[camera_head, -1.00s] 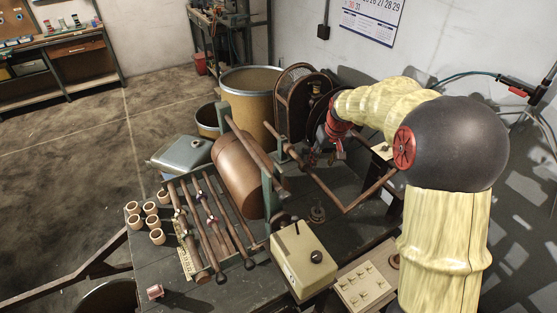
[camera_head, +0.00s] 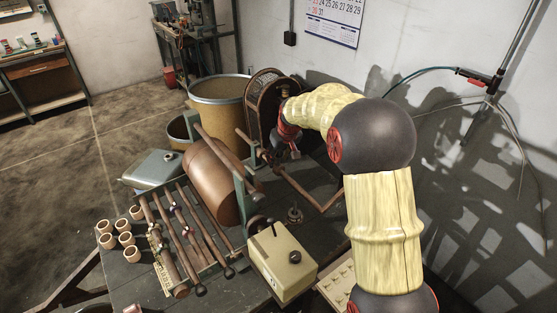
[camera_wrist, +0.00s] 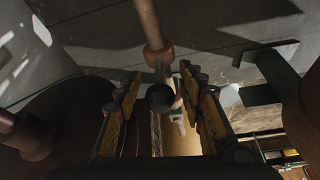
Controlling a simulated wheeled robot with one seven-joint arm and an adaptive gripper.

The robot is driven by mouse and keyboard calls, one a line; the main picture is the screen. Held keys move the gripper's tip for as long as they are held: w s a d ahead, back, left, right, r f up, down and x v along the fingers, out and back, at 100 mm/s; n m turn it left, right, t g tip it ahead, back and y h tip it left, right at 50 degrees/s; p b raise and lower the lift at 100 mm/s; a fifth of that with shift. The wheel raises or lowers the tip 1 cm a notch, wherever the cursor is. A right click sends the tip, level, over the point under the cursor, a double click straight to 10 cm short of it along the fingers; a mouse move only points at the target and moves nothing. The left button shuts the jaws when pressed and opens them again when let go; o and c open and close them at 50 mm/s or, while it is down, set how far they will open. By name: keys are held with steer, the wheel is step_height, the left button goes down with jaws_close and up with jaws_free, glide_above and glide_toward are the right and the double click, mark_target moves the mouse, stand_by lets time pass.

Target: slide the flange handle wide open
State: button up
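In the wrist view a pale brown rod (camera_wrist: 148,22) with a wooden collar and a dark round knob (camera_wrist: 160,97) at its end, which looks like the flange handle, reaches in from the top. My gripper (camera_wrist: 165,104) has its two yellow-padded fingers apart, one on each side of the knob. A gap shows on both sides, so I see no clear contact. In the head view my gripper (camera_head: 284,152) is small and partly hidden by my wrist, beside the winding machine's rods. The handle cannot be told apart there.
A brown roller (camera_head: 215,182) and a rack of rods stand left of my gripper. A cream control box (camera_head: 283,262) is in front, with a bent brown bar (camera_head: 315,195) behind it. A large drum (camera_head: 218,105) and an arched wooden frame (camera_head: 265,100) stand behind.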

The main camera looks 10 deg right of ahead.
steer(key=shift+f, duration=0.1)
steer(key=shift+c, duration=0.6)
jaws_close()
stand_by(0.4)
